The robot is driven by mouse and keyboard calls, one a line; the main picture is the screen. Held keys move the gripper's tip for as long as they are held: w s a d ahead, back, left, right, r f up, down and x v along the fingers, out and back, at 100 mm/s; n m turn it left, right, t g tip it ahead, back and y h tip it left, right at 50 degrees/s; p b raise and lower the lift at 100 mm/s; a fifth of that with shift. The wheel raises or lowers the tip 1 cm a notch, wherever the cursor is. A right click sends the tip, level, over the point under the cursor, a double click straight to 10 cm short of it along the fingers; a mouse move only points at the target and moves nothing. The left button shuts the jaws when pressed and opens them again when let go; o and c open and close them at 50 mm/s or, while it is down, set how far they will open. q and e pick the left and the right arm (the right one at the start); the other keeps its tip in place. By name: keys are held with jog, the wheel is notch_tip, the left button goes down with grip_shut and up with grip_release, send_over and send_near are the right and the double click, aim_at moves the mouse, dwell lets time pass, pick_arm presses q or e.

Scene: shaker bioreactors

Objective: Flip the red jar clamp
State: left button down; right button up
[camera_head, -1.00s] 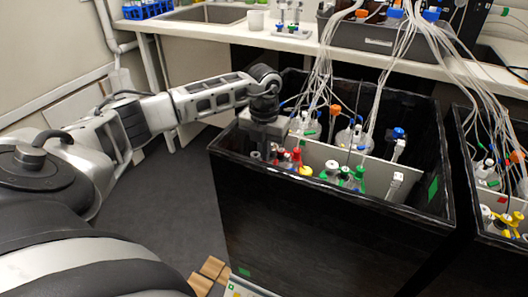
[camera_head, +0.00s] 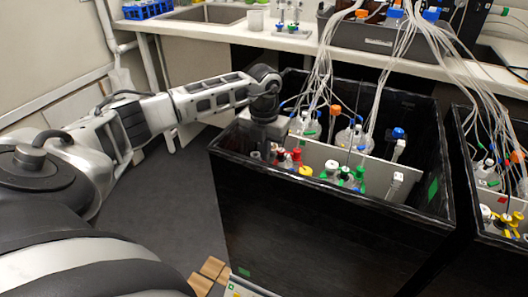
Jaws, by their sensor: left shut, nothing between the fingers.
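The red clamp (camera_head: 297,155) is among small jar fittings inside the near-left part of the black bin (camera_head: 320,220). My left gripper (camera_head: 262,140) reaches over the bin's left rim and points down just left of the red clamp. Its fingers are shut and empty; the tips are small and partly hidden by the bin rim and the fittings. I cannot tell whether it touches the clamp. My right gripper is not in view.
Green clamps (camera_head: 352,175) and a yellow cap (camera_head: 305,171) sit right of the red clamp. Tubes hang into the bin from the bench (camera_head: 240,33). A second black bin (camera_head: 485,235) with yellow clamps stands at the right. Open floor lies left of the bins.

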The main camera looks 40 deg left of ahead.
pick_arm(q)
jog(key=shift+f+b, duration=0.7)
jog(key=shift+f, duration=0.35)
dwell(1.0)
jog(key=shift+r, duration=0.15)
jog(key=shift+r+p, duration=3)
jog(key=shift+r, duration=0.4)
